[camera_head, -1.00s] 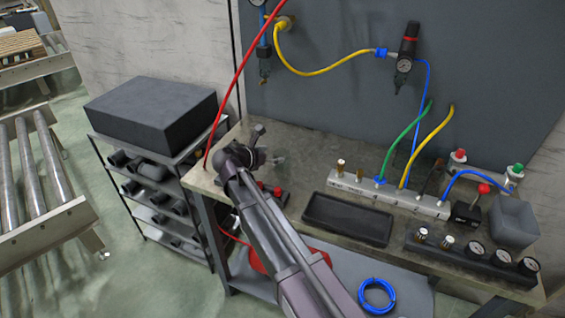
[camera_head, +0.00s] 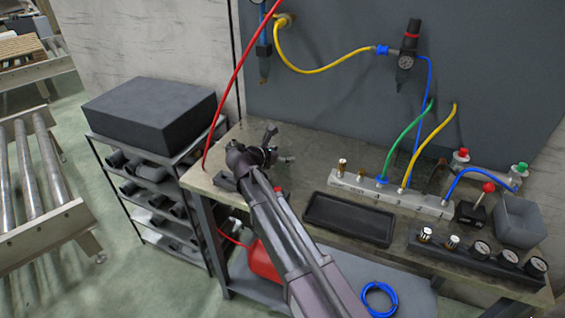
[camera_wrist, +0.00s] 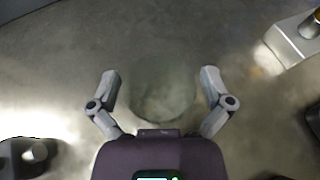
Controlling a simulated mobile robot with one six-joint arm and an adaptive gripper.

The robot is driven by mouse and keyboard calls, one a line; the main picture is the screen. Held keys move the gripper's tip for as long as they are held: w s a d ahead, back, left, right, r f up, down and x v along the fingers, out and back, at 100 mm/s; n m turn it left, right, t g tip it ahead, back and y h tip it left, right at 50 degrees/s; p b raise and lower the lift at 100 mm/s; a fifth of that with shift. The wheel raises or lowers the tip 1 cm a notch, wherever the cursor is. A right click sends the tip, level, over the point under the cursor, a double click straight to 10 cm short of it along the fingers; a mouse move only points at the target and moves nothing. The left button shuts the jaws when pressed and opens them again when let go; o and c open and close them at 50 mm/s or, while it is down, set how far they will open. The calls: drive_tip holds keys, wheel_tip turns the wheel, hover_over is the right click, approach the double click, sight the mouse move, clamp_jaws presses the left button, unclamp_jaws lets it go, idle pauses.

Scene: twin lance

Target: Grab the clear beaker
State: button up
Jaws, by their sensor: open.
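The clear beaker (camera_wrist: 162,92) shows in the wrist view as a faint, round, see-through shape standing on the grey bench top. My gripper (camera_wrist: 160,80) is open, with one finger to the left of the beaker and the other to its right. Both fingers look apart from the glass; their height against it is hard to judge. In the head view my gripper (camera_head: 279,148) is low over the left part of the bench, and the beaker (camera_head: 286,160) is barely visible beside it, partly hidden.
A black tray (camera_head: 348,220) lies to the right on the bench. A pale manifold block (camera_head: 392,195) with hoses stands behind it. A red hose (camera_head: 230,90) hangs down at the bench's left end. A dark shelf rack (camera_head: 150,185) stands left of the bench.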

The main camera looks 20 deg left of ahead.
drive_tip(key=shift+c, duration=0.2)
drive_tip(key=c, duration=0.9)
drive_tip(key=shift+r, duration=0.25)
wheel_tip(320, 180, up, 10)
drive_tip(key=p, duration=1)
drive_tip(key=shift+f, duration=0.2)
